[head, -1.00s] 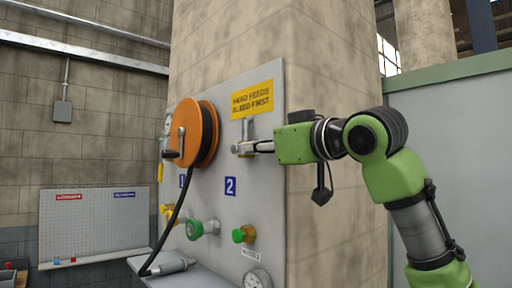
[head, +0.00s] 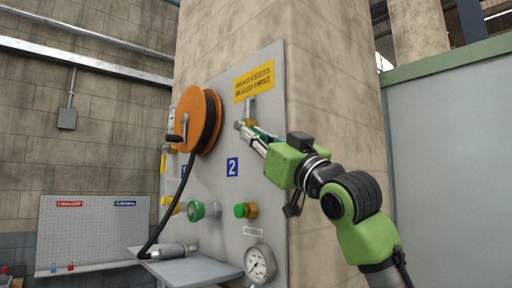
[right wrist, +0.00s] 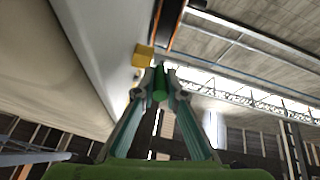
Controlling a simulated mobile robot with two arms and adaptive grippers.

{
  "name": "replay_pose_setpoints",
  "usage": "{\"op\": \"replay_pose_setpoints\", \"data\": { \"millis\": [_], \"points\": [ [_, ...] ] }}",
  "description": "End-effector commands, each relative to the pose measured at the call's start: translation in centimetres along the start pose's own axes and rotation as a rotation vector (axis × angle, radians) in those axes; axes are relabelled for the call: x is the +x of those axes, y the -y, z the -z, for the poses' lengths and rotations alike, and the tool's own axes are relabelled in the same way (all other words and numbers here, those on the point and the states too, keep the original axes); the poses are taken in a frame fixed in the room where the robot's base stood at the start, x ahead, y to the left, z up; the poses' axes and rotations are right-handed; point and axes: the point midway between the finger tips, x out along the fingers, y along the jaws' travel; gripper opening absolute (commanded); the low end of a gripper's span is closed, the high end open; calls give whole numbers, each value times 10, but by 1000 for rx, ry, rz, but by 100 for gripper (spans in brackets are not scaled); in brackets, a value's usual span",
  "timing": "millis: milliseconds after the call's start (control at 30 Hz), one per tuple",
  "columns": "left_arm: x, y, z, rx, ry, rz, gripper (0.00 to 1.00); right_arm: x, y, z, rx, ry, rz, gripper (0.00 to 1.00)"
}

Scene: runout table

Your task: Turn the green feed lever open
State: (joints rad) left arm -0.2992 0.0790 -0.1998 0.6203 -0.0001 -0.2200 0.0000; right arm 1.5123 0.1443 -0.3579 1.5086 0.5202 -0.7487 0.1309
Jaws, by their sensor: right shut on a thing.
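The green feed lever (right wrist: 160,84) shows in the right wrist view, between the fingertips of my right gripper (right wrist: 160,88), which is shut on it. In the head view my right gripper (head: 250,131) is at the grey wall panel (head: 222,205), just below the yellow sign and above the blue number 2 plate. Its fingers slant up to the left toward the panel. A bit of green shows at the fingers there, but they hide most of the lever. My left gripper is not in view.
An orange hose reel (head: 198,122) with a black hose is left of the gripper. Green knobs (head: 203,210) and a round gauge (head: 259,263) stand out from the panel below. A grey shelf (head: 200,270) juts out at the bottom. Air right of the pillar looks free.

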Motion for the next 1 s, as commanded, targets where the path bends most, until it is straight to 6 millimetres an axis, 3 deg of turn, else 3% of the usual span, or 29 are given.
{"op": "replay_pose_setpoints", "data": {
  "millis": [233,733,800,833,1000],
  "points": [
    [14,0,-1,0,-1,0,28,0,2,-9,8,-82,-16,0],
    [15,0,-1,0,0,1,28,1,2,-10,7,-104,-21,0],
    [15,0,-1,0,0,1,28,1,2,-10,7,-104,-21,24],
    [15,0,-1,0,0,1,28,1,2,-10,7,-104,-21,28],
    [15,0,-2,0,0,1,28,1,2,-9,7,-104,-21,28]
  ]
}}
